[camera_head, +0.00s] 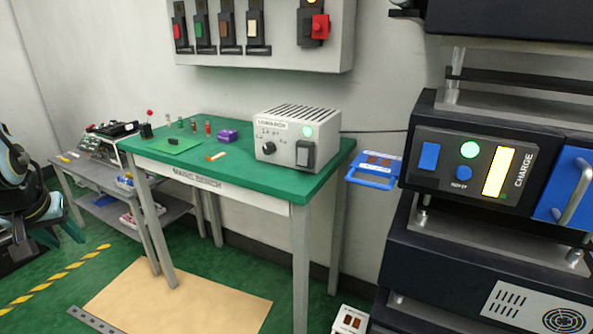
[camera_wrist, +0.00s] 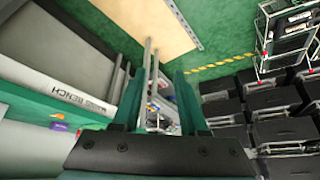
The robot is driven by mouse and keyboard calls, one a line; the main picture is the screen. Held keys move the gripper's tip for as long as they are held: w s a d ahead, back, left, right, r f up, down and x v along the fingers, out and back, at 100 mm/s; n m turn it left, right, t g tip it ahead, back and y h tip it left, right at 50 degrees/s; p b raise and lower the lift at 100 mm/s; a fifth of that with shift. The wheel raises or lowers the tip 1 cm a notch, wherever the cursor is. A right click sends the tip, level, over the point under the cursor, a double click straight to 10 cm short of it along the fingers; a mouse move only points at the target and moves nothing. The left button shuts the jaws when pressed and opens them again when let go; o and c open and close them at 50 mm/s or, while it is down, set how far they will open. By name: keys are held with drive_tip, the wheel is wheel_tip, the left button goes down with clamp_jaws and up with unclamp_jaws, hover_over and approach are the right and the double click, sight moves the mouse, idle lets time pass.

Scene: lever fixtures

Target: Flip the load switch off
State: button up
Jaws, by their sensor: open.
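The load box (camera_head: 283,113), a light grey vented case, sits on the right end of the green-topped bench (camera_head: 188,158) in the head view. Its front carries a dark rocker switch (camera_head: 305,153) at the right, a black knob (camera_head: 269,148) at the left and a lit green lamp (camera_head: 306,131) above the switch. My gripper (camera_wrist: 156,92) shows only in the wrist view. Its two green fingers are apart with nothing held between them. It is beside the bench (camera_wrist: 50,93), and the load box is not visible in that view.
A black charger unit (camera_head: 470,160) with a lit green lamp stands right of the bench. A blue tray (camera_head: 373,170) hangs between them. A wall panel (camera_head: 264,45) with coloured switches is above. In the wrist view, dark crates (camera_wrist: 275,98) stand at right.

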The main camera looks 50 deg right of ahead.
drive_tip(key=d+m+h, duration=0.1)
drive_tip(key=d, duration=0.3)
drive_tip(key=w+d+m+t+h+b, duration=0.1)
drive_tip(key=d, duration=0.4)
drive_tip(key=d+f+m+t+h, duration=0.1)
drive_tip(key=d, duration=0.3)
drive_tip(key=shift+w+d+f+h, duration=0.1)
drive_tip(key=shift+w+d+h, duration=0.05)
drive_tip(key=shift+w+h, duration=0.15)
drive_tip(key=c, duration=0.4)
drive_tip(key=d+h, duration=0.1)
drive_tip(key=d, duration=0.1)
drive_tip(key=s+d+m+b, duration=0.1)
drive_tip(key=d, duration=0.2)
drive_tip(key=s+d+m+h, duration=0.1)
drive_tip(key=d, duration=0.2)
drive_tip(key=shift+d+t+h, duration=0.1)
drive_tip(key=shift+t+h, duration=0.2)
clamp_jaws()
drive_tip(key=s+d+r+m+g+h+b, duration=0.2)
drive_tip(key=s+d+m+h, duration=0.3)
drive_tip(key=s+d, duration=0.9)
drive_tip(key=d+g+h, duration=0.1)
drive_tip(key=d+h, duration=0.1)
drive_tip(key=h, duration=0.1)
drive_tip(key=shift+s+d+r+m+g, duration=0.25)
drive_tip(key=shift+s+r+m+g, duration=0.05)
drive_tip(key=shift+s+r+m, duration=0.1)
